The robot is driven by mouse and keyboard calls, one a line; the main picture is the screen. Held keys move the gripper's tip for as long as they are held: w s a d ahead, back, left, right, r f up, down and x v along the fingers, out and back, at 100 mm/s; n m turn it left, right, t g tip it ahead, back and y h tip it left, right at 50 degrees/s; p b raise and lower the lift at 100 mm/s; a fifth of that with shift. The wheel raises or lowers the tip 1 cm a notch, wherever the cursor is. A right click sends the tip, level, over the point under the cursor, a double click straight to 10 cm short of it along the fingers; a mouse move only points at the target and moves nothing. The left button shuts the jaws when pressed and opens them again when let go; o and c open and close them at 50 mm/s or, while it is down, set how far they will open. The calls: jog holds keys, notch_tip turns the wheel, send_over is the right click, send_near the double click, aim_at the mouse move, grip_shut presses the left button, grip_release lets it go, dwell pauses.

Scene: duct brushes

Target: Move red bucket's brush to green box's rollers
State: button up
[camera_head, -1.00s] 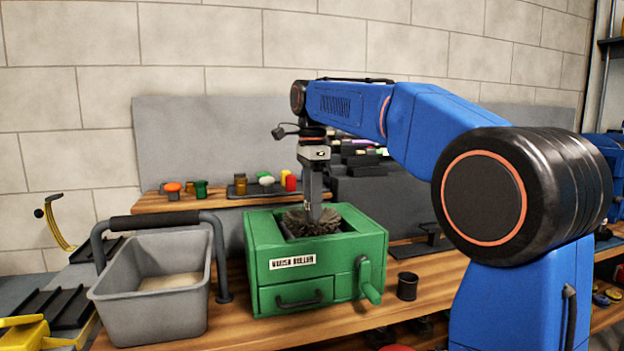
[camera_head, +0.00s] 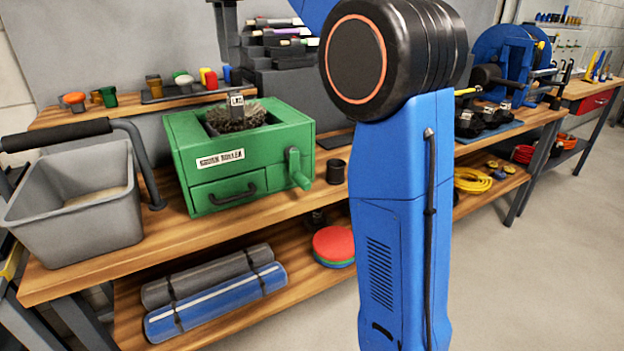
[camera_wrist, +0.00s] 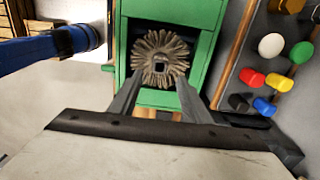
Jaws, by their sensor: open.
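The brush (camera_head: 236,117), a round grey-brown bristle head with a small grey square stub on top, sits upright in the open top of the green box (camera_head: 222,175). The wrist view shows the brush (camera_wrist: 160,58) from above, inside the opening of the green box (camera_wrist: 205,14). The rollers are hidden under the bristles. My gripper (camera_head: 228,50) is above the brush, apart from it. In the wrist view my gripper (camera_wrist: 158,92) has its fingers spread, with nothing between them. No red bucket shows; a grey bucket (camera_head: 75,225) with a black-gripped handle stands left of the box.
A small dark cup (camera_head: 336,171) stands right of the box's crank. Coloured knobs (camera_head: 182,82) line a raised shelf behind. Rolled mats (camera_head: 215,290) and a red disc (camera_head: 334,243) lie on the lower shelf. Floor at the right is clear.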

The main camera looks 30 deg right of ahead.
jog(key=s+d+f+n+t, duration=0.2)
jog(key=s+f+n, duration=0.7)
jog(key=s+f, duration=0.7)
jog(key=s+d+f+n+t, duration=0.2)
jog(key=s+d+f+n, duration=0.3)
jog(key=s+f, duration=1.2)
notch_tip(320, 180, down, 4)
jog(key=n, duration=0.4)
jog(key=shift+s+r+t, duration=0.15)
jog(key=shift+s+t, duration=0.05)
jog(key=shift+t, duration=0.2)
